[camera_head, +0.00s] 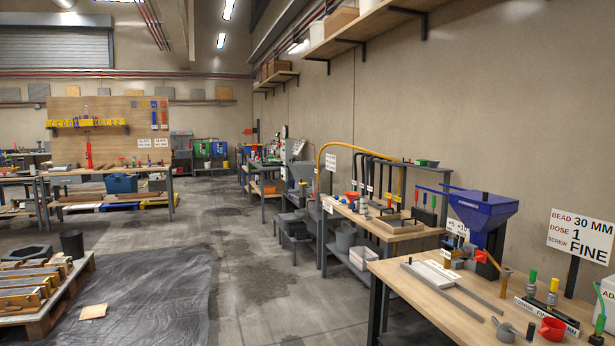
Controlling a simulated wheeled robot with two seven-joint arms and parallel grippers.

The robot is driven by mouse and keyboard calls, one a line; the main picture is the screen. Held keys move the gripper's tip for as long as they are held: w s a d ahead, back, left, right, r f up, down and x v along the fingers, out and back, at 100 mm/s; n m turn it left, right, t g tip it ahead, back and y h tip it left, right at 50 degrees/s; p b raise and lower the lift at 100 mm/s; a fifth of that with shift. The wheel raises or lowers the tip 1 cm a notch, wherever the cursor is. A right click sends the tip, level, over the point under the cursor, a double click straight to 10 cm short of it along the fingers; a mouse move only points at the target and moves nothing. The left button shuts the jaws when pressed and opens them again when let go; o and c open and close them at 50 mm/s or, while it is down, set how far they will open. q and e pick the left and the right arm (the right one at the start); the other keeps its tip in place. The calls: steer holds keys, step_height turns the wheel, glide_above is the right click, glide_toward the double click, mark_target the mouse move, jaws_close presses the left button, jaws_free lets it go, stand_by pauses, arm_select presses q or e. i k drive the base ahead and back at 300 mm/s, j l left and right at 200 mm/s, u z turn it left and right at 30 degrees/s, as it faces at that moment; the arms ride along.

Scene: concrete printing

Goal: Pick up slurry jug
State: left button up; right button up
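No vessel in view carries a readable slurry jug label, so I cannot tell which one it is. A grey jug-like container (345,237) stands on the lower level of the middle workbench, partly hidden by the bench. A pale bucket (362,258) stands close in front of it. A small red cup (552,328) with a handle sits at the front of the near right bench. Neither of my grippers is in view.
The near right bench (440,318) holds a blue hopper (480,215), metal rails and small tools. A sign (580,236) stands at its right. A pallet (45,300) with moulds and a dark bin (72,243) are at the left. The floor (235,270) between them is open.

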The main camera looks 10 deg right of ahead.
mark_target(363, 204)
steer(key=i+l+z, duration=0.1)
steer(key=i, duration=2.1)
steer(key=i+u, duration=0.1)
steer(key=i, duration=1.05)
steer(key=i+z, duration=0.15)
steer(key=i, duration=0.6)
steer(key=i+j+z, duration=0.15)
steer(key=i, duration=0.65)
steer(key=j, duration=0.05)
